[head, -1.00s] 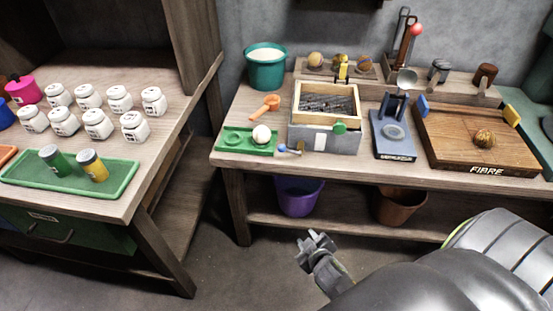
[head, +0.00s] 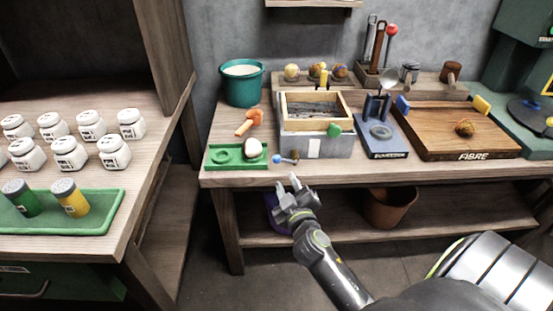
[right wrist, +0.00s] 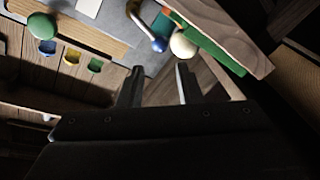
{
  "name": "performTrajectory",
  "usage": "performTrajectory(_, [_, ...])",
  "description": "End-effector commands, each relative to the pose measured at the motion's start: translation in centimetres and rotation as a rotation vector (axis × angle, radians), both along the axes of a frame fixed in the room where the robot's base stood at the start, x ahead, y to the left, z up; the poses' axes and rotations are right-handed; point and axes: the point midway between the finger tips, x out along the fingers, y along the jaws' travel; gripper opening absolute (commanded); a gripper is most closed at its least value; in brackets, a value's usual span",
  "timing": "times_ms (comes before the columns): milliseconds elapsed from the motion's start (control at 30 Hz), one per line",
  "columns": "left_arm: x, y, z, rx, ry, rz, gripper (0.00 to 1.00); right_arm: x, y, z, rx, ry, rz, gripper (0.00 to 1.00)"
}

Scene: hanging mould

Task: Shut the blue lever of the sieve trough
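The sieve trough (head: 318,146) is a grey box with a wooden-framed sieve on top, near the front edge of the right-hand bench. Its blue-tipped lever (head: 285,160) sticks out low at the trough's left front corner. In the right wrist view the lever's blue ball (right wrist: 158,45) sits on a metal rod, close to a pale ball. My right gripper (head: 287,186) is open and empty, below and in front of the lever, apart from it. Its spread fingers (right wrist: 158,72) point toward the blue ball in the wrist view. My left gripper is out of view.
A green tray (head: 222,156) with a pale ball (head: 253,148) lies just left of the lever. A green knob (head: 334,130) is on the trough's front. A blue stand (head: 384,148) is to the right. The bench's front edge lies between my gripper and the lever.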

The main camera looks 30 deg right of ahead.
Motion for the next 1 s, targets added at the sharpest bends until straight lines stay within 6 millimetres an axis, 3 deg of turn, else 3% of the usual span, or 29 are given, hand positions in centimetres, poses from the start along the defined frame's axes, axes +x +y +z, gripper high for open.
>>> performTrajectory(300, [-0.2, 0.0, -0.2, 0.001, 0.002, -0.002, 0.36, 6.4, -2.2, 0.0, -0.003, 0.000, 0.002, 0.32])
performTrajectory(500, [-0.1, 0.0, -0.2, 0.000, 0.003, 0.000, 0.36, 9.3, -3.2, -0.1, -0.002, 0.001, 0.001, 0.32])
performTrajectory(700, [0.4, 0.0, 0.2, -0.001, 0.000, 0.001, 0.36, 10.5, -3.7, -0.1, 0.000, 0.002, 0.001, 0.32])
performTrajectory(1000, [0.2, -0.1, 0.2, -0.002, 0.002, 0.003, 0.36, 10.6, -3.7, -0.1, -0.001, 0.002, 0.002, 0.32])
